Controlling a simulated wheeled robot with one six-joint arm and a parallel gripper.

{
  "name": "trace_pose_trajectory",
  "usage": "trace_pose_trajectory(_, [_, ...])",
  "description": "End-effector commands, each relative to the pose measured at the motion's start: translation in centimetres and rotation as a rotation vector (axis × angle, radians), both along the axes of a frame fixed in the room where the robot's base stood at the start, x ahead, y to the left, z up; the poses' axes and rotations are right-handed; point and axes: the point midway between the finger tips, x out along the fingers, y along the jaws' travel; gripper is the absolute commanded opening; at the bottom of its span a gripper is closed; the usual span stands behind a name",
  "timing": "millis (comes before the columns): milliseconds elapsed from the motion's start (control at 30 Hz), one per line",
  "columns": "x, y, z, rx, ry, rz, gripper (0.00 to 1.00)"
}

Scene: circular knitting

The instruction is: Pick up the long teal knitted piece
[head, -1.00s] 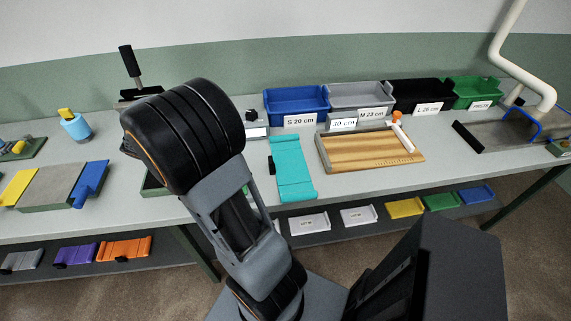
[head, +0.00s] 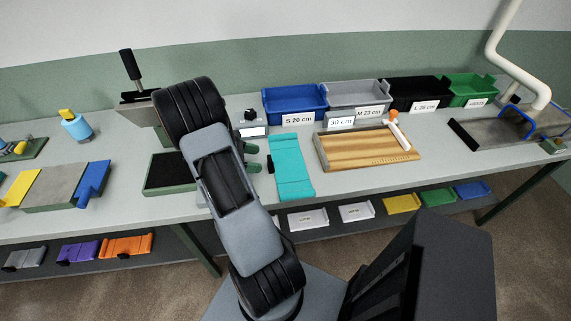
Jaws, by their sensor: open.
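The long teal knitted piece (head: 291,167) lies flat on the grey bench, running from back to front, with a small dark part at its left edge. My gripper (head: 254,159) is mostly hidden behind my own arm. Its two dark green fingertips show past the arm, one behind the other with a gap between them. They are just left of the teal piece, and nothing is seen between them. I cannot tell how high above the bench they are.
A wooden board in a frame (head: 365,149) is right of the teal piece. Blue (head: 295,104), grey (head: 357,96), black (head: 417,93) and green (head: 470,91) bins stand behind. A small display box (head: 253,132) is at back left. A dark green-rimmed tray (head: 168,190) is left of my arm.

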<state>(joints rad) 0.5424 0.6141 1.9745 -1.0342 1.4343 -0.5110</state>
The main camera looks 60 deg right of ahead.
Motion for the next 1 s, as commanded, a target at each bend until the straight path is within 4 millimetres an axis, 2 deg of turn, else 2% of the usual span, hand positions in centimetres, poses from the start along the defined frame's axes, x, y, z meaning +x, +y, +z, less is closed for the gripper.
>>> trace_pose_trajectory(167, [-0.7, -0.4, -0.3, 0.001, 0.000, -0.002, 0.74])
trace_pose_trajectory(500, [-3.9, -2.5, -1.9, 0.001, 0.000, -0.002, 0.74])
trace_pose_trajectory(867, [-4.4, -2.8, -2.2, 0.000, -0.001, 0.000, 0.74])
trace_pose_trajectory(1000, [-4.4, -2.8, -2.2, 0.000, -0.001, 0.000, 0.61])
